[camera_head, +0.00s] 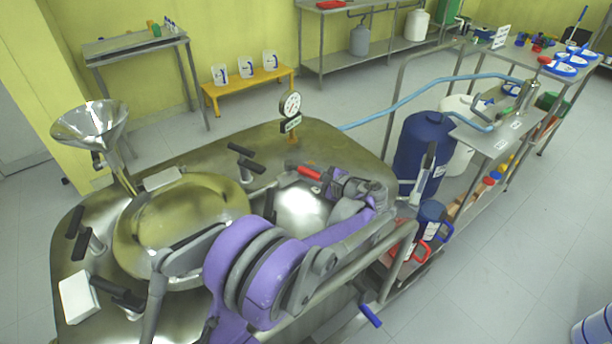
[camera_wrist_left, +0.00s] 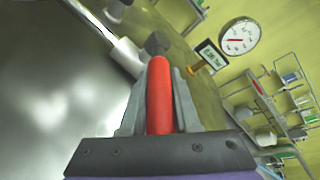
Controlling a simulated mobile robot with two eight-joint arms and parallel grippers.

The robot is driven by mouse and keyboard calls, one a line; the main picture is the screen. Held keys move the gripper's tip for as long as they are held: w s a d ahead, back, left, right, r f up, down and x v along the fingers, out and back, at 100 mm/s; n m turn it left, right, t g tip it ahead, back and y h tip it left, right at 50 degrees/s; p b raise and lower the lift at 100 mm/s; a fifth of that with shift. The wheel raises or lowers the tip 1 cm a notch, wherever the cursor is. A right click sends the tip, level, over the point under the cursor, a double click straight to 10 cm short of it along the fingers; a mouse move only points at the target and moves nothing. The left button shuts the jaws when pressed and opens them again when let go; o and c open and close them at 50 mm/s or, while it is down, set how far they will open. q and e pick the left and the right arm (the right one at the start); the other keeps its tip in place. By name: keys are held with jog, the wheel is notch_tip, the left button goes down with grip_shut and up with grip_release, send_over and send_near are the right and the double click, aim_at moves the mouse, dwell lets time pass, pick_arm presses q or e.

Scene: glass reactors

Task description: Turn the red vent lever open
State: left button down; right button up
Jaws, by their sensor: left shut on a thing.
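The red vent lever (camera_head: 309,172) sits on top of the steel reactor lid, near the middle of the head view. My left gripper (camera_head: 325,180) reaches it from the right and is shut on it. In the left wrist view the red lever (camera_wrist_left: 158,90) lies lengthwise between the two grey fingers of my left gripper (camera_wrist_left: 161,105). A dark round knob (camera_wrist_left: 156,42) and a pale metal pipe (camera_wrist_left: 126,57) show just beyond the lever's far end. My right gripper is not in view.
A round gauge (camera_head: 290,104) with a small display (camera_head: 291,124) stands behind the lever. A round hatch (camera_head: 180,222), black handles and a steel funnel (camera_head: 92,125) are to the left. A steel rail (camera_head: 345,270) runs along the near right side. A blue drum (camera_head: 421,150) stands at right.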

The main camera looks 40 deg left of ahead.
pick_arm(q)
jog(key=shift+w+a+n+g, duration=0.1)
jog(key=shift+w+n+g, duration=0.25)
jog(key=shift+n+g, duration=0.4)
jog(key=shift+w+a+n+g, duration=0.1)
jog(key=shift+w+n+g, duration=0.2)
jog(key=shift+n+g, duration=0.45)
jog(key=shift+g, duration=0.3)
jog(key=c, duration=0.6)
grip_release()
jog(key=v, duration=1)
jog(key=shift+d, duration=0.45)
